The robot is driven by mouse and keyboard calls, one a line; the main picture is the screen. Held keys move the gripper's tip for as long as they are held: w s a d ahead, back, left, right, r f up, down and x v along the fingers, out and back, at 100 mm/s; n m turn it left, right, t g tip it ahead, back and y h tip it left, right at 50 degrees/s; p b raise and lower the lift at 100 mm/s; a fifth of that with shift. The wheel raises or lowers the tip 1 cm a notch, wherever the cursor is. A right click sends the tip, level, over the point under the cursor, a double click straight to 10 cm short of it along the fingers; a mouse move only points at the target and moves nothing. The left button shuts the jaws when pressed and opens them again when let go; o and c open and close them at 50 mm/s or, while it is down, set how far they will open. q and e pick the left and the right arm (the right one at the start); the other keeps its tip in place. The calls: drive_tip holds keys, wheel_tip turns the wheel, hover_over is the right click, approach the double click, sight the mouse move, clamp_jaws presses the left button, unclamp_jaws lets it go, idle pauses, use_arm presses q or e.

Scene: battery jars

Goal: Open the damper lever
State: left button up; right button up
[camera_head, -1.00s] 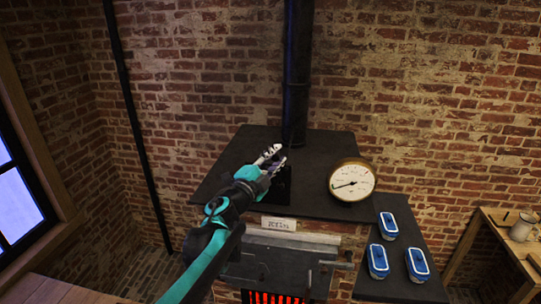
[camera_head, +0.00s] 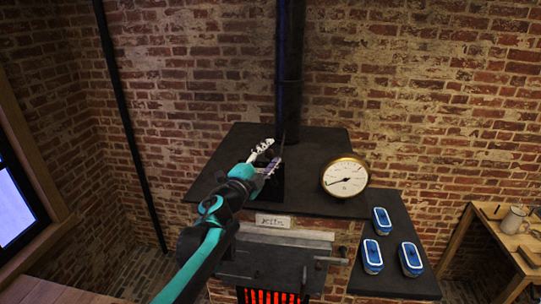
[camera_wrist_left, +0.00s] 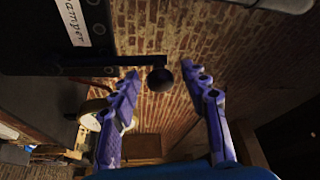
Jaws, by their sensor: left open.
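The damper lever shows in the left wrist view as a dark horizontal rod (camera_wrist_left: 105,69) ending in a round black knob (camera_wrist_left: 160,80). A white damper label (camera_wrist_left: 75,20) is on the dark panel above the rod. My left gripper (camera_head: 270,154) is open over the dark stove top, in front of a black box (camera_head: 272,190). In the left wrist view its two purple fingers stand on either side of the knob, with visible gaps. The lever is not clearly visible in the head view, where the gripper overlaps that area. My right gripper is not in view.
A round brass gauge (camera_head: 345,176) stands right of the gripper. Several blue-lidded jars (camera_head: 382,220) stand on the lower dark shelf. A black stovepipe (camera_head: 289,70) rises behind. Below are a kiln label (camera_head: 273,221) and a glowing grate (camera_head: 270,296). A wooden table (camera_head: 480,235) is at right.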

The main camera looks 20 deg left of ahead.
use_arm(q)
drive_tip(key=s+a+f, duration=0.1)
drive_tip(key=s, duration=1)
drive_tip(key=shift+s+a+f, duration=0.2)
drive_tip(key=shift+s+f, duration=0.05)
drive_tip(key=s+a+f+n+g+y+b, duration=0.1)
drive_tip(key=s+f+n+g+y+b, duration=0.25)
drive_tip(key=f+n+b, duration=0.6)
drive_tip(key=s+a+f+n+g+y+b, duration=0.1)
drive_tip(key=s+f+n+g+y+b, duration=0.25)
drive_tip(key=f, duration=1.05)
drive_tip(key=s+d+f+n+g+h+b, duration=0.1)
drive_tip(key=s+d+f+b, duration=0.3)
drive_tip(key=f, duration=0.6)
drive_tip(key=s+d+f+n+g+h+b, duration=0.2)
drive_tip(key=s+d+f+g+h+b, duration=0.1)
drive_tip(key=s+d+f, duration=0.4)
wheel_tip(320, 180, down, 4)
drive_tip(key=shift+d+f+g+b, duration=0.1)
drive_tip(key=shift+d+g+b, duration=0.5)
drive_tip(key=shift+d+b, duration=0.35)
